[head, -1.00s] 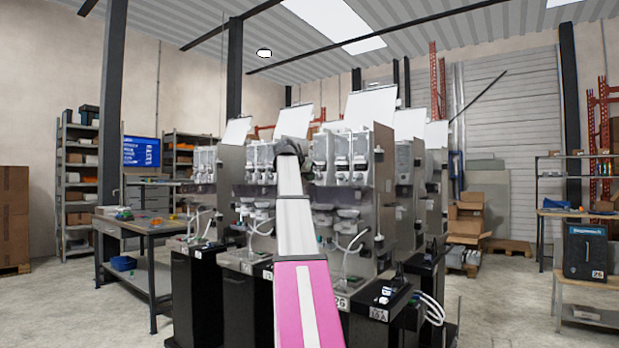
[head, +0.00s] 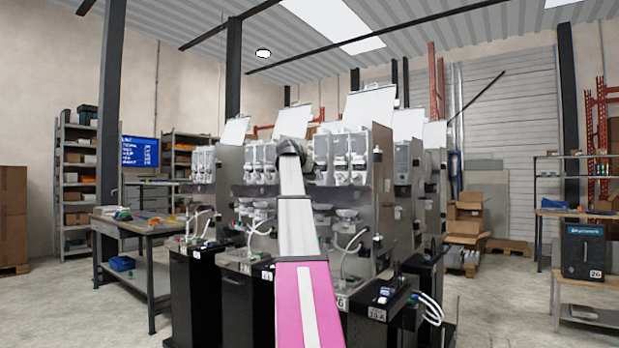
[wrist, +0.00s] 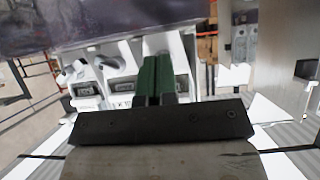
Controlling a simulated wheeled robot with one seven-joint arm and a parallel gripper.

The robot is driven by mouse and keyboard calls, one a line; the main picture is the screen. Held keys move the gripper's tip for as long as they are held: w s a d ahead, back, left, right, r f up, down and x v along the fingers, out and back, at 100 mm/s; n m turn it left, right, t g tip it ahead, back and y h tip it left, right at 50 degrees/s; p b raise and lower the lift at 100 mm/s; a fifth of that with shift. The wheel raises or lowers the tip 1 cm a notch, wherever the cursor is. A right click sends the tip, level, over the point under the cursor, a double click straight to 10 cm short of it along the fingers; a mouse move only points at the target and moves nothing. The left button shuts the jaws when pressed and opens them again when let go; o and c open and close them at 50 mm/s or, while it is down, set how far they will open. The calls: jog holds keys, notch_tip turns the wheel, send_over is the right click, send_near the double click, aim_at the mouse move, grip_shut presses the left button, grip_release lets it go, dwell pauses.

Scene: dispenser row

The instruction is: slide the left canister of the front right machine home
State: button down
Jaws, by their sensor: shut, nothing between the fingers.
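The front right machine (head: 381,205) stands right of my arm in the head view. It is a grey metal cabinet with a row of white-and-clear canisters in its upper front. Its left canister (head: 321,152) shows just right of my arm's end. I cannot tell how far it sticks out. My gripper is hidden behind my own arm in the head view. In the wrist view my gripper (wrist: 155,80) shows as two green fingers shut together, with nothing between them. They lie in front of white canister fronts (wrist: 88,88); whether they touch one is unclear.
Another machine with white canisters (head: 261,160) stands close on the left of my arm. Black bases and white hoses (head: 352,241) stand below. A workbench (head: 135,226) is at the left, a low stand with a black box (head: 583,252) at the right.

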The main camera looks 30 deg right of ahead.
jog(key=shift+w+d, duration=0.3)
jog(key=shift+d, duration=0.4)
jog(key=shift+w+d, duration=0.25)
jog(key=shift+d, duration=0.5)
jog(key=s+a, duration=0.3)
jog(key=a, duration=0.4)
jog(key=shift+a, duration=0.2)
jog(key=shift+f, duration=0.1)
